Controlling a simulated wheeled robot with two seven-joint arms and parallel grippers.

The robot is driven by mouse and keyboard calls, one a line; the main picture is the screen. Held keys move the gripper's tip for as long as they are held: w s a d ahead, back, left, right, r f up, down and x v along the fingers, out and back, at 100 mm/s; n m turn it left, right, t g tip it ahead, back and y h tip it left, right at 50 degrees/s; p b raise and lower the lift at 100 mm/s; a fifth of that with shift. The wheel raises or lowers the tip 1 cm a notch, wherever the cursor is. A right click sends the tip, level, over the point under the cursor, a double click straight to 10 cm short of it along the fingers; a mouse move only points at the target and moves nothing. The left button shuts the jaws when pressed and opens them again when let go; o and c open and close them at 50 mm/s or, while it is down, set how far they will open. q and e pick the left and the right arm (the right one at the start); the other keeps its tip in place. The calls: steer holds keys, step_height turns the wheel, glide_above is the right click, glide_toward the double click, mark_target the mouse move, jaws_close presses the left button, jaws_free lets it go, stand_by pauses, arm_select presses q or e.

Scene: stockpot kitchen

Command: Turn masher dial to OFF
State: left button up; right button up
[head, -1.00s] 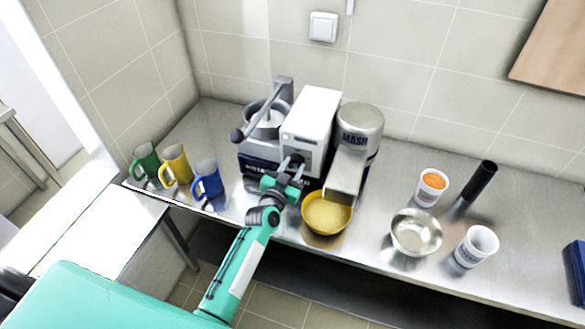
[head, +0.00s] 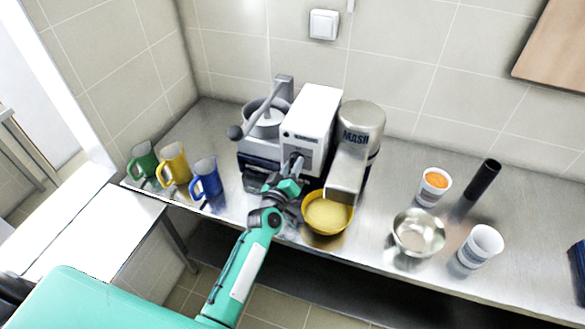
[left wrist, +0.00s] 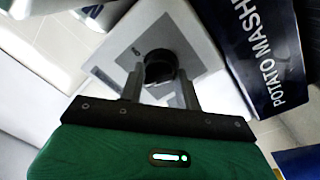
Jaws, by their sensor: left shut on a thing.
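The potato masher machine has a white housing (head: 312,112) with a round steel part lettered MASH (head: 360,122) beside it. In the left wrist view its black dial (left wrist: 162,66) sits on the pale front panel. My left gripper (head: 294,168) is at the front of the housing, shut on the dial. In the left wrist view its two fingers (left wrist: 161,88) stand on either side of the dial. The dial's pointer and markings are too small or hidden to read. My right gripper is in neither view.
A yellow bowl (head: 328,214) of mash stands under the spout, close right of my left gripper. Green (head: 145,160), yellow (head: 175,164) and blue (head: 206,180) mugs stand left. A steel bowl (head: 418,232) and white cups (head: 480,246) stand right.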

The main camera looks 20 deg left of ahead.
arm_select(q)
steer(key=shift+n, duration=1.7)
steer(key=o, duration=0.9)
steer(key=shift+o, duration=0.2)
steer(key=shift+s, duration=0.1)
steer(key=s+b, duration=0.4)
steer(key=s, duration=0.9)
steer(key=shift+s+a+f, duration=0.35)
steer(key=shift+a+f, duration=0.1)
